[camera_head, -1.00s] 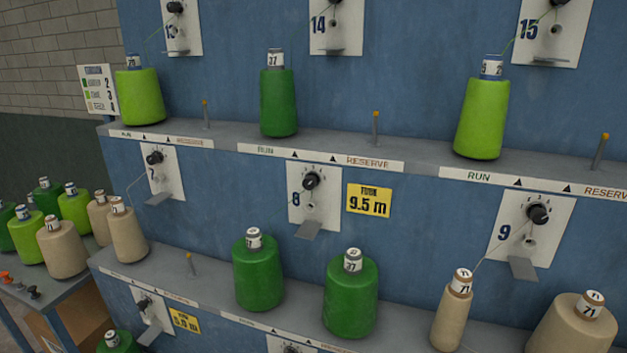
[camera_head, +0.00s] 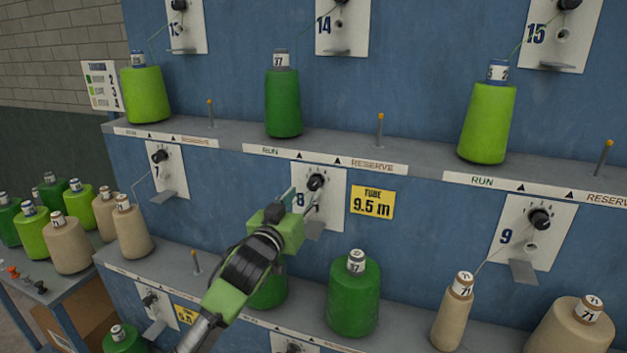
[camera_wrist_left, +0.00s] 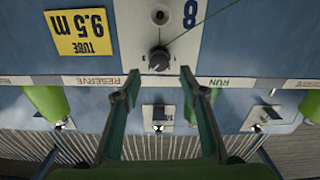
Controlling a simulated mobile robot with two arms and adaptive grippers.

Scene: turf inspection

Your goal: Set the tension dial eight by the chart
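Dial eight is a black knob (camera_head: 316,182) on a white plate marked 8, in the middle of the blue panel. It also shows upside down in the left wrist view (camera_wrist_left: 159,60). My left gripper (camera_head: 303,197) is at the plate, just below and left of the knob. In the wrist view its two fingers (camera_wrist_left: 160,80) are spread and empty, with the knob beyond their tips, apart from them. The chart (camera_head: 102,86) hangs at the far left, with coloured rows and the numbers 2, 3, 4; its words are too small to read surely. My right gripper is not in view.
A yellow "TUBE 9.5 m" tag (camera_head: 372,202) is right of dial eight. A dark green cone (camera_head: 353,298) stands on the shelf below; another is mostly behind my left arm. Dials seven (camera_head: 159,156) and nine (camera_head: 540,219) flank it. A small metal ledge (camera_head: 314,228) projects below the knob.

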